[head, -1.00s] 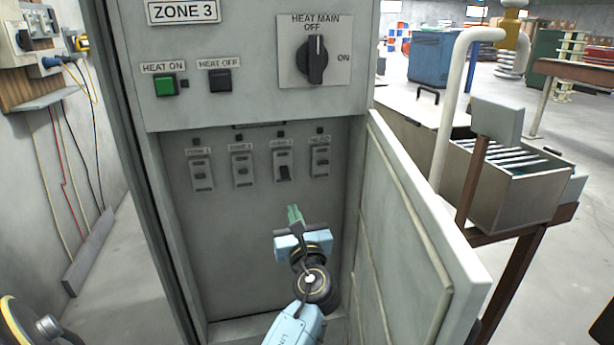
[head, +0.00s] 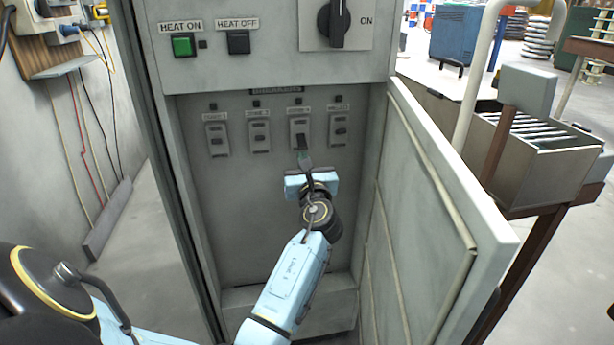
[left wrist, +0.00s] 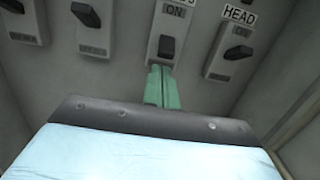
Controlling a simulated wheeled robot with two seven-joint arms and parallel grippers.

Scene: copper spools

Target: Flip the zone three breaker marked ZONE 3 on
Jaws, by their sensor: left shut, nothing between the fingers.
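The ZONE 3 breaker (head: 300,127) is third in a row on the recessed panel, left of the HEAD breaker. Its dark lever (head: 302,142) hangs lower than its neighbours' levers. In the left wrist view the lever (left wrist: 166,47) is near the top middle, with its label partly cut off. My left gripper (head: 306,161) is just below this lever, pointing up at it. Its green fingers (left wrist: 160,87) are shut together and empty, their tips at the lower part of the breaker. I cannot tell whether they touch it. My right gripper is not in view.
The ZONE 1 (head: 216,135) and ZONE 2 (head: 259,136) breakers are to the left, the HEAD breaker (head: 339,130) to the right. The open cabinet door (head: 440,190) bounds the right side. HEAT ON and HEAT OFF buttons and a rotary switch (head: 334,22) are above.

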